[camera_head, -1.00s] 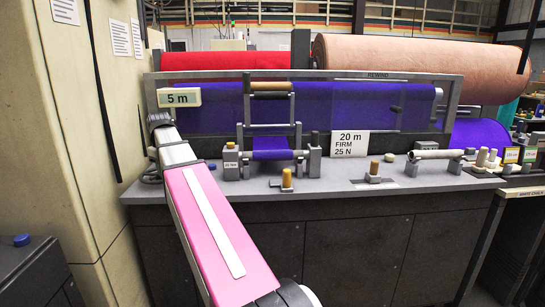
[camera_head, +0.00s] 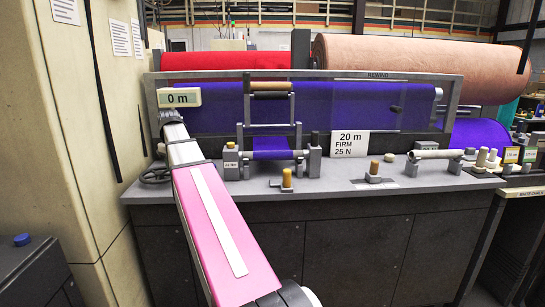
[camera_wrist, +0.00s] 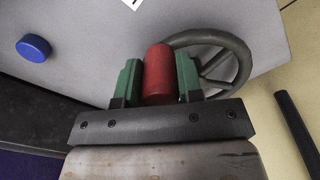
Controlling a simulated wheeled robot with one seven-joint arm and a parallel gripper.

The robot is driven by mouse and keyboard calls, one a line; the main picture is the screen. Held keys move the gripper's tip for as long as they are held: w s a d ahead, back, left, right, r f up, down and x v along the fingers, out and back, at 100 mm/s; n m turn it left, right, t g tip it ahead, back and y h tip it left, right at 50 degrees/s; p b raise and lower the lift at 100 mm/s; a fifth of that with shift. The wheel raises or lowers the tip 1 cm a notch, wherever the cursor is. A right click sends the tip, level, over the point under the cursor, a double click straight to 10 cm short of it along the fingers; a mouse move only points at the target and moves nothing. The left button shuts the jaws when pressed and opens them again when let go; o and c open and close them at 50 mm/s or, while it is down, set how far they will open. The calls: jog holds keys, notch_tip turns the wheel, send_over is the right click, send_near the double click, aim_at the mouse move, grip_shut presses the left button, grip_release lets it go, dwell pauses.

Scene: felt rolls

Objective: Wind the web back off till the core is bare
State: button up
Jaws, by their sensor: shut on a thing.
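In the wrist view, my gripper (camera_wrist: 158,82) is shut on a red knob (camera_wrist: 158,66), its green fingers on either side. The knob is at the rim of a grey spoked handwheel (camera_wrist: 222,62), which also shows in the head view (camera_head: 155,175) at the left end of the bench. Purple web (camera_head: 330,106) shows behind the clear panel of the rewind frame (camera_head: 300,77). A purple strip (camera_head: 270,147) shows in the small roller stand. The counter (camera_head: 180,98) reads 0 m. I cannot see bare core along the purple roll.
A sign (camera_head: 348,144) reads 20 m, FIRM, 25 N. Wooden-topped knobs (camera_head: 287,178) stand on the grey bench. A red roll (camera_head: 230,60) and a large pink roll (camera_head: 410,62) lie behind. A pale wall (camera_head: 95,150) stands close on the left.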

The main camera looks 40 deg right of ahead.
jog(key=w, duration=0.1)
jog(key=w+d, duration=0.1)
jog(key=shift+w+d, duration=0.2)
jog(key=shift+w, duration=0.2)
jog(key=shift+s, duration=0.15)
jog(key=o, duration=0.9)
